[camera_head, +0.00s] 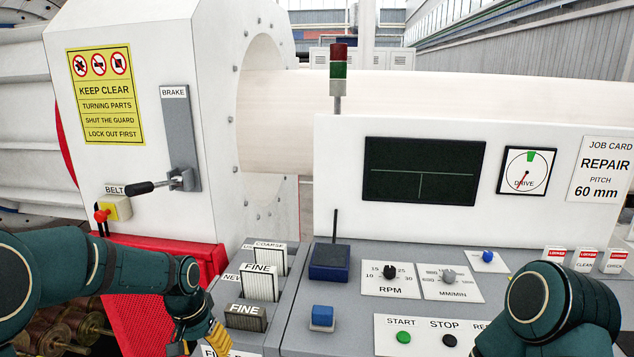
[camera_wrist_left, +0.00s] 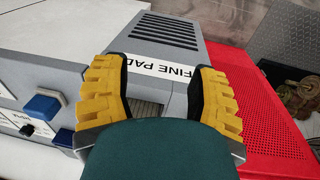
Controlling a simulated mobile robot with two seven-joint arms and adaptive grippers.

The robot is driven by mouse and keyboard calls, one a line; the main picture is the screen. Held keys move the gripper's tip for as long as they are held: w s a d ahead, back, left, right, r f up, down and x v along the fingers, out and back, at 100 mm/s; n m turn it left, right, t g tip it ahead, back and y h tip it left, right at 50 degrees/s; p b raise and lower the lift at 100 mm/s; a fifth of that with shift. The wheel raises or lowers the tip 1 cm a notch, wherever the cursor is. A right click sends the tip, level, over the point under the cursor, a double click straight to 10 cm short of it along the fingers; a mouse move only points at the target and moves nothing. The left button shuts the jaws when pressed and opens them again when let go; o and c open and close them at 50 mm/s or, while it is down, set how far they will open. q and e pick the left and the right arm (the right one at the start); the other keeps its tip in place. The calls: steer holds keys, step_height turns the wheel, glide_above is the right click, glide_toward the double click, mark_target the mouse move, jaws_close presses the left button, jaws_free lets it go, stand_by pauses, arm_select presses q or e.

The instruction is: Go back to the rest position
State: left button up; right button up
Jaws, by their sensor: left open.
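My left gripper (camera_head: 208,338) is low in the head view, at the left end of the console, beside the slots of pads. In the left wrist view the yellow fingers of my left gripper (camera_wrist_left: 163,95) stand apart with nothing held between them. Beyond them is a grey box (camera_wrist_left: 165,35) with a vented top and a label reading "FINE PAD", partly hidden by the fingers. My right arm (camera_head: 560,305) shows at the lower right of the head view; its gripper is out of the picture.
The console carries a dark blue radio-like box (camera_head: 329,262), a blue cube (camera_head: 322,315), a green START button (camera_head: 403,337) and knobs. Pad slots (camera_head: 260,282) line its left end. A brake lever (camera_head: 160,185) sticks out of the white housing. A red perforated guard (camera_wrist_left: 270,120) lies beside the grey box.

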arm_select(q)
steer(key=s+d+f+n+h, duration=0.1)
steer(key=s+d+f, duration=0.5)
steer(key=s+f, duration=0.3)
steer(key=s+d+f+n+t+h, duration=0.1)
steer(key=s+d+f+n, duration=0.1)
steer(key=s+d+f, duration=0.5)
step_height(320, 180, down, 5)
steer(key=s, duration=0.3)
steer(key=shift+f+n+t+h, duration=0.15)
steer(key=shift+n+t+h, duration=0.15)
